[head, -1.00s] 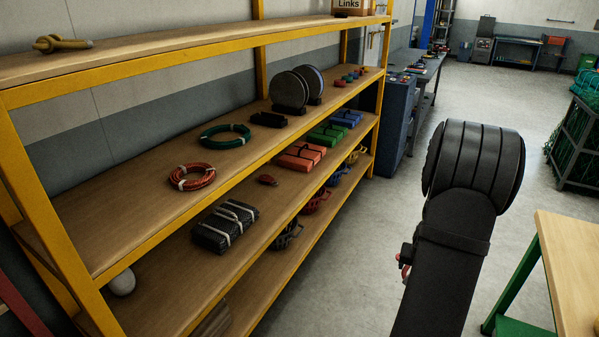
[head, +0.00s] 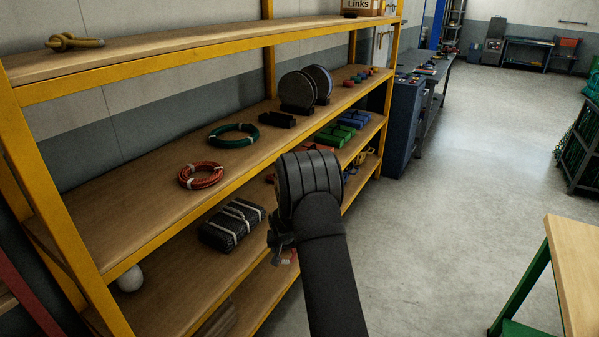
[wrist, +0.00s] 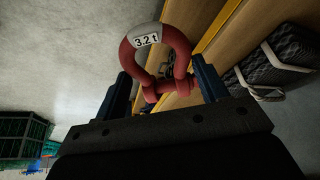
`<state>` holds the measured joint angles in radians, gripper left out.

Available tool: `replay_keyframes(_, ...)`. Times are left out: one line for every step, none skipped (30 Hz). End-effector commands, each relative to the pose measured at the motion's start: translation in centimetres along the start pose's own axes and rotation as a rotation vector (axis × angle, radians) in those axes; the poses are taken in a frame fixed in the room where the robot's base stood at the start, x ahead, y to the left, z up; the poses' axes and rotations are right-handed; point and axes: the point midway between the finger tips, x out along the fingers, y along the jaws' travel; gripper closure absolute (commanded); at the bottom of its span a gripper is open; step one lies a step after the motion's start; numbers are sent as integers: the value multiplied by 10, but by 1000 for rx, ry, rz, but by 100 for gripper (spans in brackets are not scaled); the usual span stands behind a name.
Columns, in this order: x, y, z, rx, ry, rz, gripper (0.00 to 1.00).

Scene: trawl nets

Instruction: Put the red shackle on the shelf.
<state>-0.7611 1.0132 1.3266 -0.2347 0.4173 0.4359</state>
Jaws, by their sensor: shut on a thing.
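The red shackle (wrist: 178,43) is held in my gripper (wrist: 160,88), between its two blue-grey fingers in the wrist view. It has a white band marked "3.2 t" on its bow. In the head view my gripper (head: 280,250) is mostly behind my dark arm, and only a bit of red shows at it. The yellow-framed shelf (head: 120,205) with wooden boards stands at the left. My gripper is in front of its lower boards, near the front edge; I cannot tell how far off.
A black strapped bundle (head: 232,225) lies on a lower board left of my gripper. An orange coil (head: 201,175) and a green coil (head: 233,135) lie on the board above. A wooden-topped table (head: 573,265) stands at the right. The middle board has bare room at its left.

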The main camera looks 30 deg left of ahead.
Motion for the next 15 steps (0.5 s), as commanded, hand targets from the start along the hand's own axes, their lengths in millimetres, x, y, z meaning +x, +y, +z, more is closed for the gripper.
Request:
replay_keyframes(4, -30, 2, -26, 2, -11, 80)
replay_keyframes(6, -44, 4, -38, 2, -16, 80)
replay_keyframes(8, -64, 7, -52, 3, -23, 80)
replay_keyframes(10, -79, 10, -62, 3, -28, 80)
replay_keyframes(11, -94, 12, -73, 3, -32, 80)
replay_keyframes(13, -113, 17, -87, 3, -37, 80)
replay_keyframes(14, -128, 20, -99, 4, -42, 80)
replay_keyframes(15, -143, 25, -109, 3, -47, 80)
replay_keyframes(16, -162, 30, -123, 4, -54, 80)
replay_keyframes(17, -176, 35, -133, 5, -58, 80)
replay_keyframes(18, -191, 40, -144, 4, -62, 80)
replay_keyframes(18, -209, 47, -157, 4, -68, 80)
replay_keyframes(19, -222, 52, -167, 4, -72, 80)
replay_keyframes(19, -235, 58, -175, 5, -77, 80)
replay_keyframes(19, -251, 65, -187, 5, -82, 80)
